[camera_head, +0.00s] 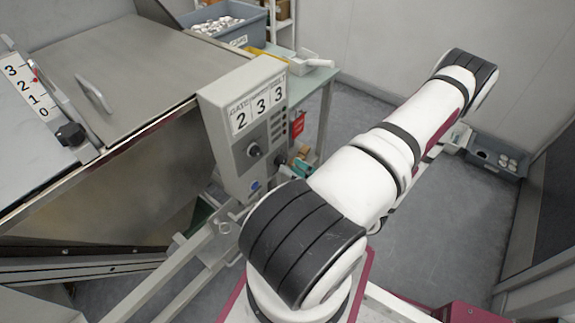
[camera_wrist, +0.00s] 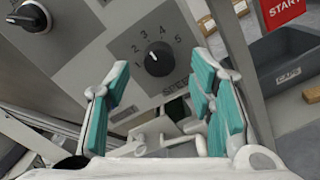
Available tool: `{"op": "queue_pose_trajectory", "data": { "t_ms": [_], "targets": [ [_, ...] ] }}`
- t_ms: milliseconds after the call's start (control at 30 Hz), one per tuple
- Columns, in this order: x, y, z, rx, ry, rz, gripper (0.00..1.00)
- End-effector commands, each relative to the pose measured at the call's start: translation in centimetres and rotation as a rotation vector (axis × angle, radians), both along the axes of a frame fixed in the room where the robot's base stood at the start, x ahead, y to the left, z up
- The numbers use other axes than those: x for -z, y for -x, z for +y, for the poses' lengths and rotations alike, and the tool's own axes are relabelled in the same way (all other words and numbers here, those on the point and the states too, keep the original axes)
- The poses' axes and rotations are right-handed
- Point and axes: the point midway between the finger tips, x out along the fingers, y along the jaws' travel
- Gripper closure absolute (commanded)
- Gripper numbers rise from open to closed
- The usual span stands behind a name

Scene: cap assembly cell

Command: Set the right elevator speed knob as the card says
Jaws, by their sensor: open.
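The card (camera_head: 258,107) on the grey control box (camera_head: 228,140) reads 2, 3, 3; its small heading is too fine to read. In the head view my gripper (camera_head: 299,168) is beside the box's lower right, partly hidden by my arm.
Another black knob (camera_wrist: 31,16) is at the wrist view's upper left; a dark knob (camera_head: 253,150) shows on the box. A red START sign (camera_wrist: 281,10) and a grey bin (camera_wrist: 285,75) are at right. A steel hopper (camera_head: 110,70) stands left of the box.

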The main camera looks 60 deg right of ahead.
Motion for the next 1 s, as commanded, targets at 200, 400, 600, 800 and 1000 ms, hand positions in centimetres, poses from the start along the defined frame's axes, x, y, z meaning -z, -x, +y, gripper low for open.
{"op": "queue_pose_trajectory", "data": {
  "t_ms": [200, 400, 600, 800, 1000],
  "targets": [
    [0.0, 4.5, 1.0, 0.003, 0.0, 0.002, 0.51],
    [0.0, 7.6, 1.7, 0.002, 0.001, 0.001, 0.51],
    [0.0, 8.8, 2.1, 0.001, 0.0, 0.0, 0.51],
    [0.0, 8.9, 2.1, 0.001, 0.0, -0.001, 0.51],
    [0.0, 8.9, 2.1, 0.001, 0.0, -0.001, 0.51]
  ]
}}
